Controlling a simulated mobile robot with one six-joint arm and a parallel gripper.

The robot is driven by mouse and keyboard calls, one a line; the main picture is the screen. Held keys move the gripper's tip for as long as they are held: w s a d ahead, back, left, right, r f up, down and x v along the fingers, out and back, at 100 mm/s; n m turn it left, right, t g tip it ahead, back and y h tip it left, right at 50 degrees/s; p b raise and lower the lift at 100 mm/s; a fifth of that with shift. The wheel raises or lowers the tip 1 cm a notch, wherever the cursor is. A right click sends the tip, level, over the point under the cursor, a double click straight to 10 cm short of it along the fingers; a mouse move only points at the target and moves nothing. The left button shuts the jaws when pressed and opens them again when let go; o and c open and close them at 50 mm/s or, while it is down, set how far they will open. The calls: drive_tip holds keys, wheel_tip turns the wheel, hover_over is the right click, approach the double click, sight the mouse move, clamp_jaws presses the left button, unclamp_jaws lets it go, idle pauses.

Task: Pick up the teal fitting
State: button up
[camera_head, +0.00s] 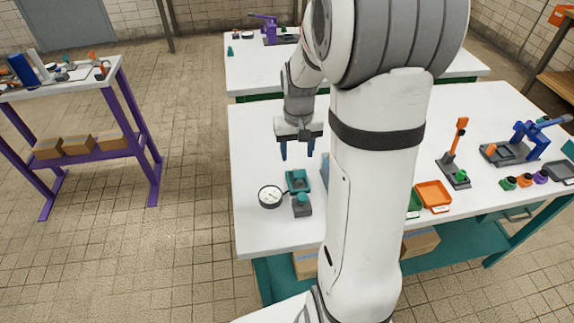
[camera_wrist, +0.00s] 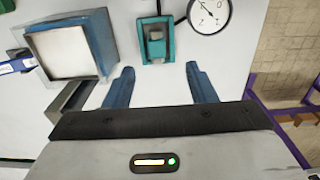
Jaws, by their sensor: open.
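A small grey block with a teal piece on top (camera_head: 302,198) stands near the front left of the white table (camera_head: 262,232). Just behind it is a teal base with a grey part on it (camera_head: 297,180); the teal base also shows in the wrist view (camera_wrist: 156,56), top centre. I cannot tell for sure which of these teal pieces is the fitting. My gripper (camera_head: 297,153) is open and empty above the table, behind these items. In the wrist view its blue fingers (camera_wrist: 160,70) are spread, with the teal base ahead of the gap.
A round dial gauge (camera_head: 270,196) lies beside the teal base and shows in the wrist view (camera_wrist: 209,14). A pale-topped box (camera_wrist: 70,48) is left in the wrist view. An orange tray (camera_head: 433,195) and blue press (camera_head: 525,140) stand right. My arm hides the table's middle.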

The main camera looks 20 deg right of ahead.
sight(298, 173)
drive_tip(key=shift+w+d+f, duration=0.15)
drive_tip(key=shift+f, duration=0.35)
drive_tip(key=shift+w+d+f, duration=0.1)
drive_tip(key=shift+f, duration=0.35)
wheel_tip(298, 173, down, 7)
drive_tip(key=shift+d, duration=0.1)
drive_tip(key=shift+c, duration=0.2)
clamp_jaws()
